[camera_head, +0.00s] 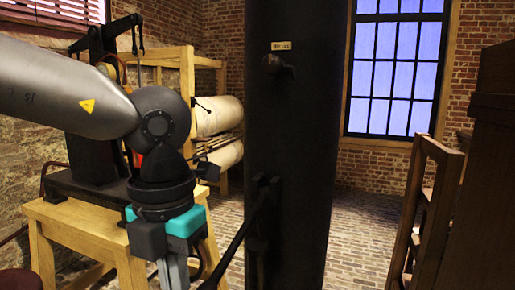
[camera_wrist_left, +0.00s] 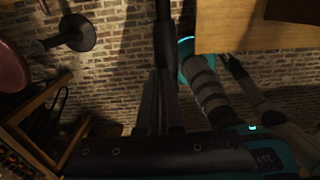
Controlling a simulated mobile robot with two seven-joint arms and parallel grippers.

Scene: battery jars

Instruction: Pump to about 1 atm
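A tall black column (camera_head: 290,130) stands in the middle of the head view, with a small pale label (camera_head: 281,45) and a dark knob (camera_head: 278,65) near its top. A dark lever rod (camera_head: 240,235) slopes down and left from a bracket (camera_head: 262,205) on the column. My left gripper (camera_head: 176,278) points down left of this rod; its tips are cut off by the frame. In the left wrist view its fingers (camera_wrist_left: 160,105) lie close together, with a dark rod (camera_wrist_left: 163,40) beyond them. Whether they grip it is too dark to tell. I see no readable pressure gauge.
A wooden stand (camera_head: 75,225) with black apparatus (camera_head: 95,165) is behind my left arm. A wooden rack with cream rolls (camera_head: 217,117) stands behind it. Dark wooden furniture (camera_head: 485,190) is at the right. Brick floor (camera_head: 360,225) is clear between column and furniture.

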